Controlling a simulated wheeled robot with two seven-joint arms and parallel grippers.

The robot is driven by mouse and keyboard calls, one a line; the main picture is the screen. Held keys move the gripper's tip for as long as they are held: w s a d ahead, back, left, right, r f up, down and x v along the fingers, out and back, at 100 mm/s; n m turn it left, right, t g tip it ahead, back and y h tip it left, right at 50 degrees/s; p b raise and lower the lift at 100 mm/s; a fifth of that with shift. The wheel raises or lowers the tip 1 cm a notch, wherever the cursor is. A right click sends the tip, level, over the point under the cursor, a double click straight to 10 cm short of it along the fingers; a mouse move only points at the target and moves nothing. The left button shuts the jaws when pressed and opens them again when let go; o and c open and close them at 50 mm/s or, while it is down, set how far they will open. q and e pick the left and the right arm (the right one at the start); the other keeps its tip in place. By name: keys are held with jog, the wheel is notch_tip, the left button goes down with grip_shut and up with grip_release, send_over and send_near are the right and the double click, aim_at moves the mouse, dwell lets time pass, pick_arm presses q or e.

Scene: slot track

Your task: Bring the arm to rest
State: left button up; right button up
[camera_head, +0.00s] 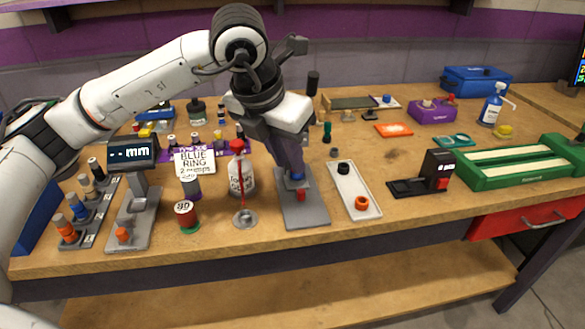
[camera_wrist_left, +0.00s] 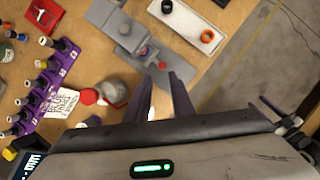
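My left arm comes in from the left in the head view and bends down over the bench. My left gripper (camera_head: 292,168) hangs over a grey stand (camera_head: 305,213) with a blue part and a red part, and hides some of it. In the left wrist view the fingers of this gripper (camera_wrist_left: 160,78) stand apart with nothing between them. The grey stand (camera_wrist_left: 127,33) with its red part lies beyond the fingertips there, apart from them. My right gripper is in neither view.
Close by stand a white bottle (camera_head: 241,174), a red rod on a round base (camera_head: 244,217), a "BLUE RING" card (camera_head: 195,162) and a white tray (camera_head: 346,183). A gauge (camera_head: 133,152) is at left, a green box (camera_head: 520,165) at right.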

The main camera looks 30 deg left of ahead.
pick_arm(q)
jog(key=shift+s+r, duration=0.1)
jog(key=shift+r, duration=0.1)
dwell(0.4)
